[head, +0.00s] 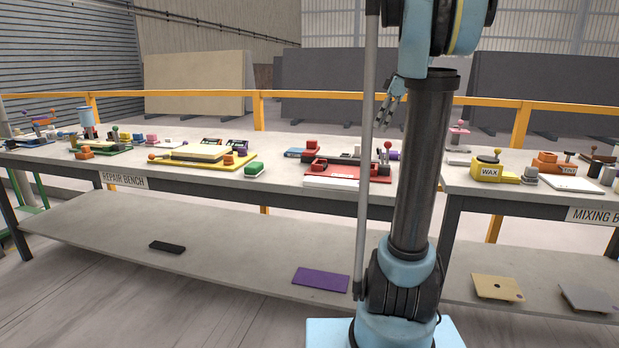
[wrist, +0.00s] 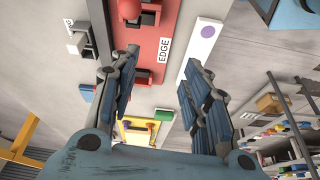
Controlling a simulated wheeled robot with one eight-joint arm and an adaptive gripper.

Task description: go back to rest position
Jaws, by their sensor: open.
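The gripper is apart from these things.
The repair bench (head: 270,142) holds a yellow tray (head: 200,157), a green block (head: 253,168) and a red tray (head: 345,171). The mixing bench at right holds a yellow WAX unit (head: 490,169). A lower shelf (head: 230,245) carries a purple plate (head: 321,279). A yellow rail (head: 190,93) runs behind.

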